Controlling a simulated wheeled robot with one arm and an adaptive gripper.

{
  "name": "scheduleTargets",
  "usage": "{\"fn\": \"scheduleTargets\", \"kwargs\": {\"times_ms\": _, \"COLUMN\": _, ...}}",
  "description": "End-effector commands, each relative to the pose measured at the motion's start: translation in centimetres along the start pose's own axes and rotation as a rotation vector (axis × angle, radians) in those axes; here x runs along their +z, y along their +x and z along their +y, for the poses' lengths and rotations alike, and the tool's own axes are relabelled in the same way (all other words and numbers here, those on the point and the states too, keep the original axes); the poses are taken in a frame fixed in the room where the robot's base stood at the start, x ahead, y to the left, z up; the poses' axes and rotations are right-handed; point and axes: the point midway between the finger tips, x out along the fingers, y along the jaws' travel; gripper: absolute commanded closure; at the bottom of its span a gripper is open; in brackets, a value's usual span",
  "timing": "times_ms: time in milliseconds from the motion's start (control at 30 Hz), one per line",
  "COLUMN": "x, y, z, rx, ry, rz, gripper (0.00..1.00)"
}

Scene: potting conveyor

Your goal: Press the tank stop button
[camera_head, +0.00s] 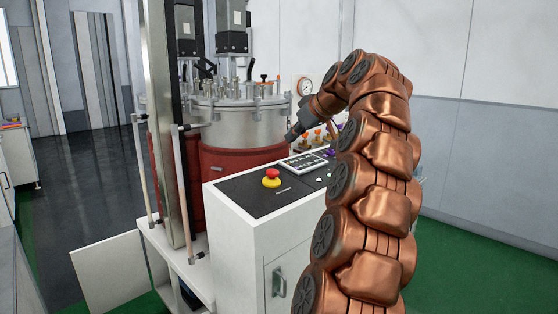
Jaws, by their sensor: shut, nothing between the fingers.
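A red mushroom button on a yellow base, the likely stop button (272,178), sits on the dark top panel of a white control cabinet (238,226). My gripper (291,136) is shut and empty. It points down and left from the end of my copper-coloured arm. In the picture it is above and to the right of the red button, apart from it, in front of the metal tank (238,125) with its red lower jacket. The fingertips are small and dark here.
A small display panel (304,163) lies on the cabinet top right of the button. Valves with orange and purple handles stand behind it, partly hidden by my arm. A metal post (168,130) and an open cabinet door (110,272) are at the left. Space above the button looks clear.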

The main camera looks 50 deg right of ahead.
Motion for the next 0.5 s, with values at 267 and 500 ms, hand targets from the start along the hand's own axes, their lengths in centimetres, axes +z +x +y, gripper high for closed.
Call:
{"fn": "scheduleTargets", "kwargs": {"times_ms": 267, "x": 0.1, "y": 2.5, "z": -0.1, "rx": -0.005, "ry": 0.002, "rz": -0.005, "gripper": 1.00}}
{"fn": "scheduleTargets", "kwargs": {"times_ms": 500, "x": 0.0, "y": 6.8, "z": -0.1, "rx": -0.003, "ry": 0.001, "rz": -0.005, "gripper": 1.00}}
